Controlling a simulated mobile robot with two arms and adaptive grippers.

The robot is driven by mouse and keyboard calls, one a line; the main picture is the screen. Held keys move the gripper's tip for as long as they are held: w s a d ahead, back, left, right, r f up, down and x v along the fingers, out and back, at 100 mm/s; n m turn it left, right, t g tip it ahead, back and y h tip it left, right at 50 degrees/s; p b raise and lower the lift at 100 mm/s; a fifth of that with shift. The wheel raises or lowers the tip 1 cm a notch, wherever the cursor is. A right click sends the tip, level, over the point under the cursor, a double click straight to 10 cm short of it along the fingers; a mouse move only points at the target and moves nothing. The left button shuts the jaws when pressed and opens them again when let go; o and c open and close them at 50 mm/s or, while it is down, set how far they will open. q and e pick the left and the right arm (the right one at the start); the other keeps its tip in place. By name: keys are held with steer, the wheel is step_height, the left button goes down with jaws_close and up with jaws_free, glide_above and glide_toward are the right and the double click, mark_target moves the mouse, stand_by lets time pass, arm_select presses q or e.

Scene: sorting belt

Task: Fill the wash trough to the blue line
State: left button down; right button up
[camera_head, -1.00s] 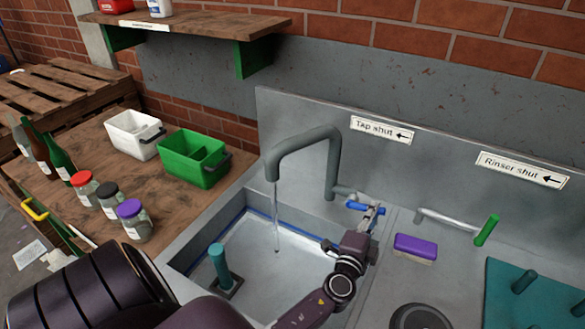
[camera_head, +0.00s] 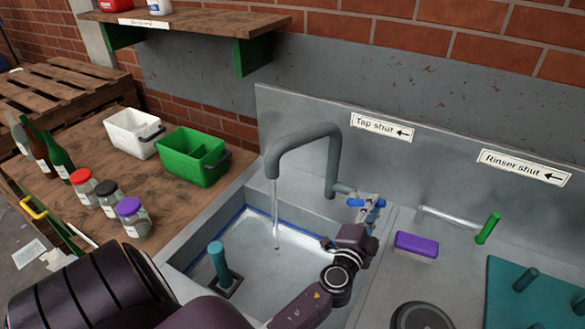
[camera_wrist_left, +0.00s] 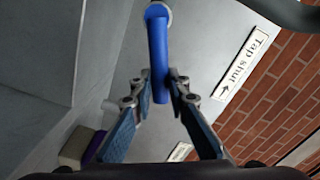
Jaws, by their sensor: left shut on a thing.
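The wash trough (camera_head: 186,256) is a grey basin with a blue line (camera_head: 300,235) along its inner walls. A thin water stream (camera_head: 276,222) falls from the grey tap spout (camera_head: 303,139) into the trough. Water (camera_head: 265,268) covers the floor; the blue line shows just above it at the back. A teal upright plug (camera_head: 218,264) stands in the water. My left gripper (camera_head: 371,208) is at the blue tap lever (camera_head: 356,202). In the left wrist view, its fingers (camera_wrist_left: 160,84) are closed around the end of the lever (camera_wrist_left: 158,45). My right gripper is out of view.
A sign reading "Tap shut" (camera_head: 381,128) has an arrow pointing left. The rinser lever (camera_head: 487,228) with a green grip is at the right. A purple sponge (camera_head: 416,246) lies beside the trough. Jars (camera_head: 134,220) and bins (camera_head: 194,158) stand on the left bench.

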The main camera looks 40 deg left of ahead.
arm_select(q)
steer(key=shift+a+r+n, duration=0.1)
steer(key=shift+n, duration=0.2)
steer(key=n, duration=0.1)
steer(key=a+r+n, duration=0.1)
steer(key=n, duration=0.1)
steer(key=shift+s+r, duration=0.2)
steer(key=shift+r, duration=0.05)
steer(key=shift+s+a+r+n, duration=0.1)
steer(key=shift+a+r+n, duration=0.25)
steer(key=shift+n, duration=0.4)
steer(key=shift+s+a+r+n, duration=0.1)
steer(key=shift+a+r+n, duration=0.25)
steer(key=shift+n, duration=0.4)
